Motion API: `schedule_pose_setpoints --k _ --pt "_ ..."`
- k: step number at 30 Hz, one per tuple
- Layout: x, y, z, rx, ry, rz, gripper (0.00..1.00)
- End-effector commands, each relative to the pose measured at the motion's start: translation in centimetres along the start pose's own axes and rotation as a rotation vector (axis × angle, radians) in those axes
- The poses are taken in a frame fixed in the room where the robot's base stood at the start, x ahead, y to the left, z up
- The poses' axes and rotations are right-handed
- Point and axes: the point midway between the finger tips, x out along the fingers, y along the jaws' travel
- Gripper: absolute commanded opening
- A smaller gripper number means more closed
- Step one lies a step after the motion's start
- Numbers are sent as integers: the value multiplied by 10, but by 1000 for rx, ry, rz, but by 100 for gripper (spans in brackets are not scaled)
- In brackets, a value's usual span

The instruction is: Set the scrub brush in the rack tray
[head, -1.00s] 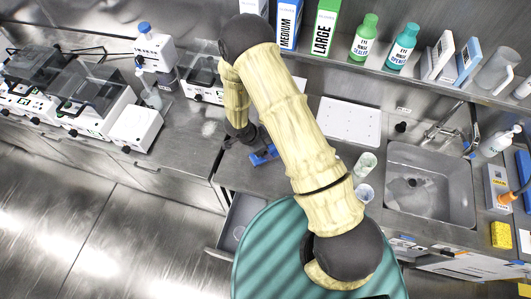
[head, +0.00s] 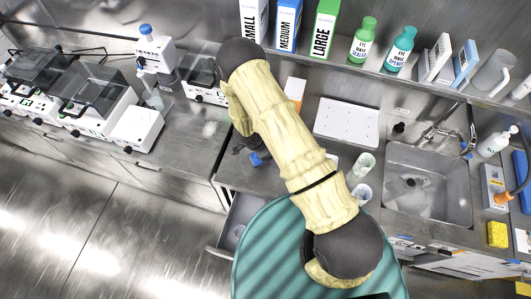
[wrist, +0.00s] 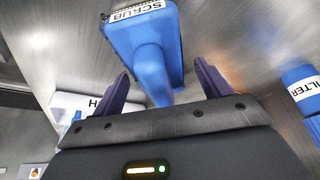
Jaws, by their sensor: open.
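The blue scrub brush (wrist: 150,42), labelled SCRUB, lies on the metal counter in the wrist view. Its narrow handle points down between the two dark fingers of my gripper (wrist: 163,82). The fingers are apart, with gaps visible on both sides of the handle. In the head view my arm hides most of that spot; a bit of blue (head: 257,158) shows beside the dark wrist, too small to identify surely. A flat white tray (head: 347,120), possibly the rack tray, lies on the counter behind the arm, left of the sink.
A sink (head: 428,182) is at right, with two cups (head: 362,165) left of it. A blue FILTER item (wrist: 303,88) lies right of my gripper in the wrist view. A white item marked H (wrist: 85,103) is at left. An open drawer (head: 238,222) juts out below the counter.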

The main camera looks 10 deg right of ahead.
Motion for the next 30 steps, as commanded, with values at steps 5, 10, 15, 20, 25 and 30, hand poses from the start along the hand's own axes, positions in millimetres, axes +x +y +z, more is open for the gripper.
schedule_pose_setpoints --k 5,10,15,20,25,30 --pt "0 0 0 0 0 0 76" --pt "0 0 0 0 0 0 76" --pt "0 0 0 0 0 0 68" --pt "0 0 0 0 0 0 37" --pt "0 0 0 0 0 0 22" --pt "-1 0 0 1 0 -1 22"
